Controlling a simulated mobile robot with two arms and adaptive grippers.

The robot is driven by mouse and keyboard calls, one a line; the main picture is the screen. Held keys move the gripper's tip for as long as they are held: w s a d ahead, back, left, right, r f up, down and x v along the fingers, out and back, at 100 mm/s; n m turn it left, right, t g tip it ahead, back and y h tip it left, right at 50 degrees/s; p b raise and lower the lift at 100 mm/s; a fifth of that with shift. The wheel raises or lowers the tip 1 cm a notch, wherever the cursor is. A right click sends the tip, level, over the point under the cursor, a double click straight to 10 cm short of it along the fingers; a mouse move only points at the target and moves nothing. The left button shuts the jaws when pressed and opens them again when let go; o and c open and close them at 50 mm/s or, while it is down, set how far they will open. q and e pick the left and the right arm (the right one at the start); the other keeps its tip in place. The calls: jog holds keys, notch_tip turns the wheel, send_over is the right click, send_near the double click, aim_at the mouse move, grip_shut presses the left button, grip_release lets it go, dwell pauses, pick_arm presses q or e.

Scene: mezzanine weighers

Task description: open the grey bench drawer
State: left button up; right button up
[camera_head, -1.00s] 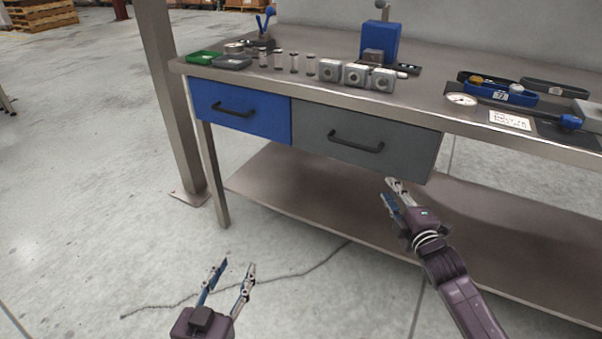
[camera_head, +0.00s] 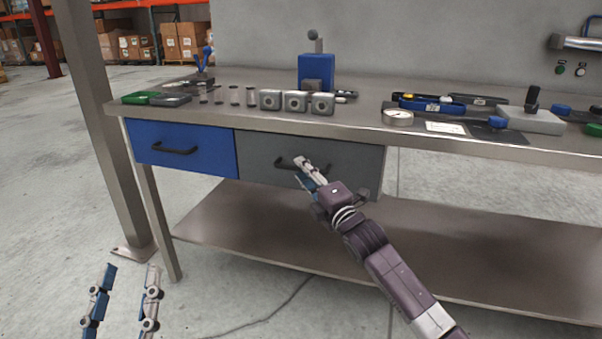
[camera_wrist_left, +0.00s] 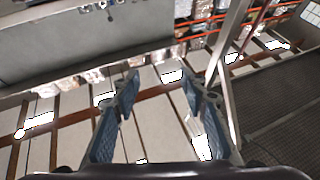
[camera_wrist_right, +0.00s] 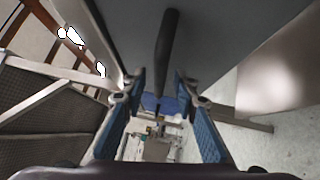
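The grey bench drawer (camera_head: 350,165) is under the bench top, right of the blue drawer, and its front looks flush, so it appears closed. Its dark bar handle (camera_head: 287,163) is partly covered by my right gripper (camera_head: 306,170). In the right wrist view the handle (camera_wrist_right: 168,55) runs lengthwise, its lower end between the parted fingertips of my right gripper (camera_wrist_right: 160,85). Those fingers are open, with a gap on each side of the handle. My left gripper (camera_head: 132,268) is open and empty at the lower left, away from the bench; its parted fingers show in the left wrist view (camera_wrist_left: 162,82).
The blue drawer (camera_head: 180,147) with its own handle is at the left. The bench top (camera_head: 370,115) carries several small blocks, vials, trays and a gauge. A lower shelf (camera_head: 420,240) runs beneath. A metal post (camera_head: 95,130) stands at the left; floor before the bench is clear.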

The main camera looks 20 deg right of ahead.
pick_arm(q)
jog(key=shift+s+r+t, duration=0.55)
jog(key=shift+r+t, duration=0.05)
jog(key=shift+r, duration=0.3)
pick_arm(e)
jog(key=shift+w+a+r, duration=0.1)
jog(key=shift+w, duration=0.55)
grip_shut()
